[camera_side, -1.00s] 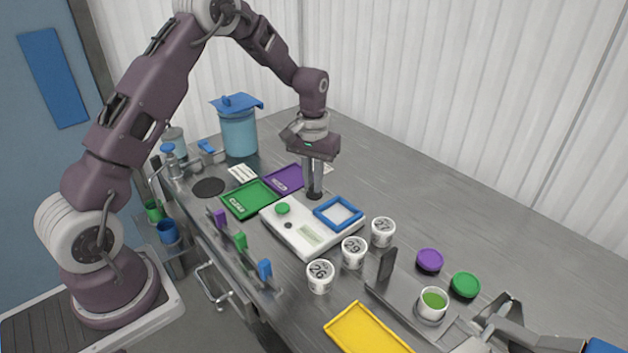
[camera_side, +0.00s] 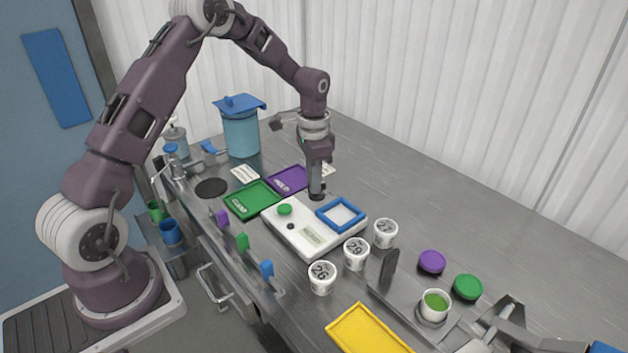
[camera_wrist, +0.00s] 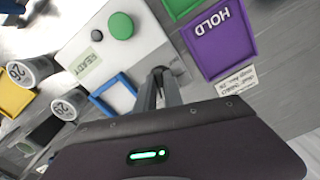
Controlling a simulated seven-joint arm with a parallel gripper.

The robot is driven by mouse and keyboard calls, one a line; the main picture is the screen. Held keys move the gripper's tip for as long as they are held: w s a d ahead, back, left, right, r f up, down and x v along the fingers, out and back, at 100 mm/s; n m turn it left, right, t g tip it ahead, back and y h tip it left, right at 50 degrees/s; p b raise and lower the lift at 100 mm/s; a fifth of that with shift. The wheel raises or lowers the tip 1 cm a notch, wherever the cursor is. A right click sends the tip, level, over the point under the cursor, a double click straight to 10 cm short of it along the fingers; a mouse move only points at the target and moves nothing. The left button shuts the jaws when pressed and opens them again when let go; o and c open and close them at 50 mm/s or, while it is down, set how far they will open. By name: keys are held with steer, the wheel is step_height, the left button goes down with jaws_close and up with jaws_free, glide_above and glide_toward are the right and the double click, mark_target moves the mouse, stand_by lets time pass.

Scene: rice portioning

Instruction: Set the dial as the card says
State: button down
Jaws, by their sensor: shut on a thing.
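My gripper (camera_side: 316,192) points straight down at the back edge of the white machine (camera_side: 280,232), its fingers shut on the dark dial (camera_side: 318,197). In the wrist view my fingers (camera_wrist: 160,88) cover most of the dial, so its pointer and setting are hidden. A white card (camera_wrist: 236,82) with small print lies beside the purple HOLD tray (camera_wrist: 215,42); I cannot read its lines surely. Another card (camera_side: 245,173) lies behind the green tray (camera_side: 251,200).
The machine carries a green button (camera_side: 285,209), a small black knob (camera_side: 290,226), a display (camera_wrist: 87,66) reading READY and a blue frame (camera_side: 340,214). Numbered tubs, including tub 26 (camera_side: 322,278), stand in front. The counter at back right is clear.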

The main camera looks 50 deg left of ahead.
steer(key=shift+m, duration=0.5)
steer(key=c, duration=1.5)
jaws_free()
steer(key=shift+o, duration=0.2)
step_height(320, 180, up, 6)
steer(key=shift+r, duration=0.55)
